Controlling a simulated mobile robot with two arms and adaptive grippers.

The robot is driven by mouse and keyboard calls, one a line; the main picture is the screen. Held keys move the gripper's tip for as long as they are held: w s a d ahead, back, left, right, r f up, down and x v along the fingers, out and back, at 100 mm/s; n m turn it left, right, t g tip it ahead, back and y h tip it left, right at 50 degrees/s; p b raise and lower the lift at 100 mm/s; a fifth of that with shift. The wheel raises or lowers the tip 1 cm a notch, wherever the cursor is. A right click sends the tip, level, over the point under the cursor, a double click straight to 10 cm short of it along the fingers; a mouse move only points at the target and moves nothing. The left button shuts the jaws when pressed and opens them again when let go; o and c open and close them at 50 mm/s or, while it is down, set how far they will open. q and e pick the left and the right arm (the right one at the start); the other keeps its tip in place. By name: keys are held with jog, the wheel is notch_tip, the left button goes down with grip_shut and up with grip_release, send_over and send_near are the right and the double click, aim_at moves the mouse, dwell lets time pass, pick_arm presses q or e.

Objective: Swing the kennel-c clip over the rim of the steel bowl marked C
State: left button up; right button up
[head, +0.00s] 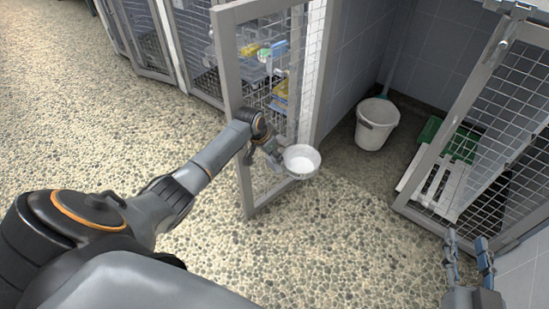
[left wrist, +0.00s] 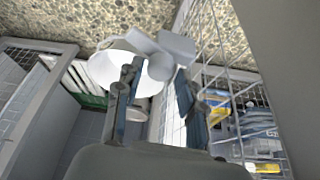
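The steel bowl (head: 301,161) hangs beside the open mesh door's edge, looking pale inside; no letter is readable on it. It also shows in the left wrist view (left wrist: 104,72), partly behind a finger. Grey blocky parts, apparently the clip (left wrist: 177,47), sit at the bowl's rim in that view; whether they hook over it is unclear. My left gripper (head: 275,155) is at the bowl's near-left side. In its wrist view the fingers (left wrist: 157,80) stand apart around the clip's lower part; contact cannot be told. My right gripper (head: 469,250) is open and empty at lower right.
The mesh kennel door (head: 237,100) stands by my left arm. A white bucket (head: 377,124) stands on the floor behind the bowl. Another mesh door (head: 480,130) and a white slatted board (head: 437,187) are at right. The pebbled floor in front is clear.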

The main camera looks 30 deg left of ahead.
pick_arm(q)
jog(key=shift+w+f, duration=0.2)
jog(key=shift+f, duration=0.3)
pick_arm(e)
jog(key=shift+w+a+r+t+y, duration=0.15)
jog(key=shift+r+t, duration=0.2)
jog(key=shift+r, duration=0.3)
jog(key=shift+a+r+t+y, duration=0.15)
jog(key=shift+r+t, duration=0.2)
jog(key=shift+r, duration=0.3)
pick_arm(q)
jog(key=shift+c, duration=0.4)
